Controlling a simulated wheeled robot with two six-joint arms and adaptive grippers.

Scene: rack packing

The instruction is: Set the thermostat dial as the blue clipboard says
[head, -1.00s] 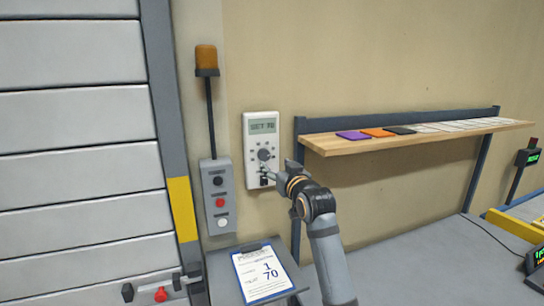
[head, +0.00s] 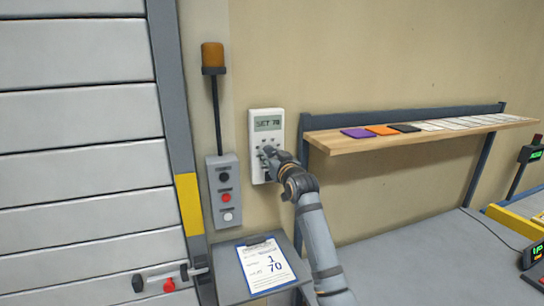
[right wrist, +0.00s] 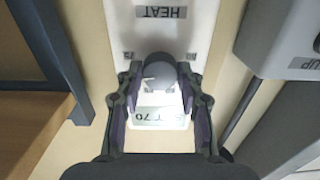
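The white thermostat (head: 279,122) is mounted on the wall, and its display reads SET 70. Its round grey dial (right wrist: 160,59) shows in the right wrist view, with a pale pointer mark. My right gripper (right wrist: 160,76) is open, with one finger on each side of the dial; a slight gap seems to remain. In the head view my right gripper (head: 266,155) covers most of the dial. The clipboard (head: 262,263) lies on a grey stand below, its sheet showing a large 1 and 70; its smaller print is blurred. My left gripper is not in view.
A grey control box (head: 224,190) with black, red and white buttons is left of the thermostat, under an amber lamp (head: 213,56). A wooden shelf (head: 345,145) with coloured cards is to the right. A slatted door (head: 80,130) fills the left.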

